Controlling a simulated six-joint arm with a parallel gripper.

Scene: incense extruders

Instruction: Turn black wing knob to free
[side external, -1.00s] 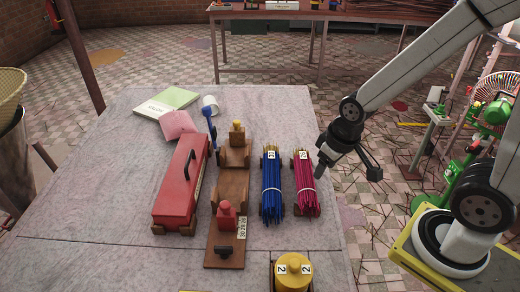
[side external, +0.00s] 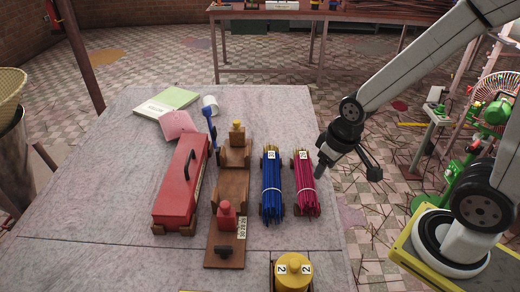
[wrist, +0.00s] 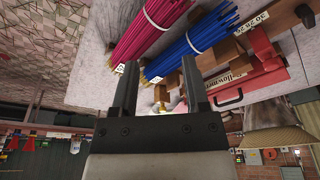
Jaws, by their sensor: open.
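The black wing knob (side external: 223,251) sits at the front end of a wooden board (side external: 216,264), just in front of a red block (side external: 227,215) beside a numbered scale plate (side external: 241,228). In the wrist view a dark piece that looks like the knob (wrist: 304,12) shows at the upper right edge. My gripper (side external: 347,172) is open and empty beyond the table's right edge, far to the back right of the knob. In the wrist view its two fingers (wrist: 160,64) stand apart with nothing between them.
A red box with a black handle (side external: 180,187) stands left of the board. Blue sticks (side external: 272,190) and pink sticks (side external: 305,190) stand to its right. A yellow cylinder (side external: 293,272) is at the front. Bare tabletop (side external: 110,250) lies to the left.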

